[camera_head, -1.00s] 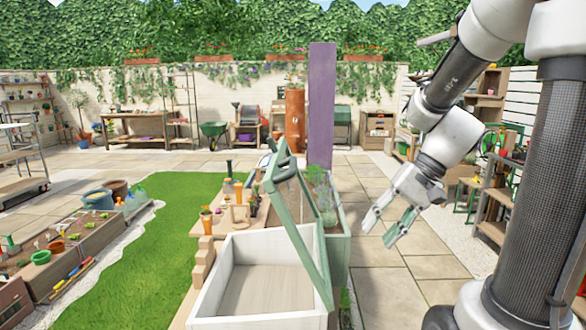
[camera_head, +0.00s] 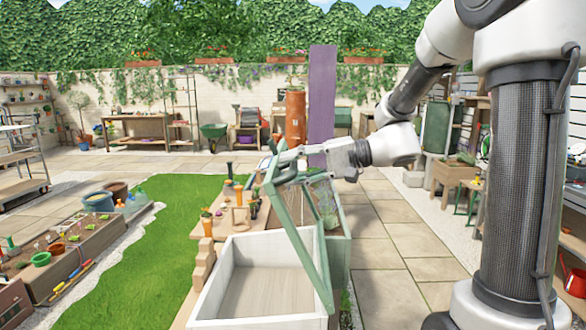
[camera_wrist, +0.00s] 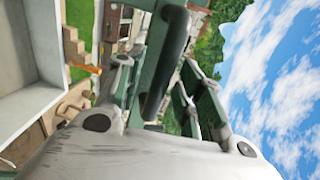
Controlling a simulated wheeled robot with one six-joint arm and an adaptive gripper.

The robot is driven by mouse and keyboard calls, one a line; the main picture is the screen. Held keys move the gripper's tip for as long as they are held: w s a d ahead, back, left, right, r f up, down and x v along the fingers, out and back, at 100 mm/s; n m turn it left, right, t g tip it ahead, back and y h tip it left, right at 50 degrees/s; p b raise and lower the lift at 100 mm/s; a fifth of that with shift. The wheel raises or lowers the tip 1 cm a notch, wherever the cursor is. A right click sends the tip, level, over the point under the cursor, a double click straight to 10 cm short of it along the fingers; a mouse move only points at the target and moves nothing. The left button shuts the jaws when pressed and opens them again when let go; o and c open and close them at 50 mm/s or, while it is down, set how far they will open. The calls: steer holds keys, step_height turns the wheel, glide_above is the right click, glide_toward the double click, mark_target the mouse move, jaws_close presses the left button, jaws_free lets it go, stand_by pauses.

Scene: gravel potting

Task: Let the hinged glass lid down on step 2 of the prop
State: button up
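The hinged glass lid (camera_head: 300,235) has a green frame and stands raised, steeply tilted, on the right side of the white-walled box (camera_head: 222,285). Its dark green handle (camera_head: 285,177) is at the lid's upper end and shows large in the wrist view (camera_wrist: 168,60). My gripper (camera_head: 283,160) is at the handle. In the wrist view its fingers stand apart on either side of the handle bar, with gaps visible. The wooden stepped prop (camera_head: 203,263) stands at the box's left side, clear of the lid; its steps also show in the wrist view (camera_wrist: 74,48).
A wooden bench (camera_head: 212,221) with orange pots and small tools lies behind the box. A green planter (camera_head: 338,255) stands close behind the lid at right. A purple post (camera_head: 321,110) rises beyond my gripper. Paving on the right is open.

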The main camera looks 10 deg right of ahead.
steer(key=shift+a, duration=0.15)
jaws_close()
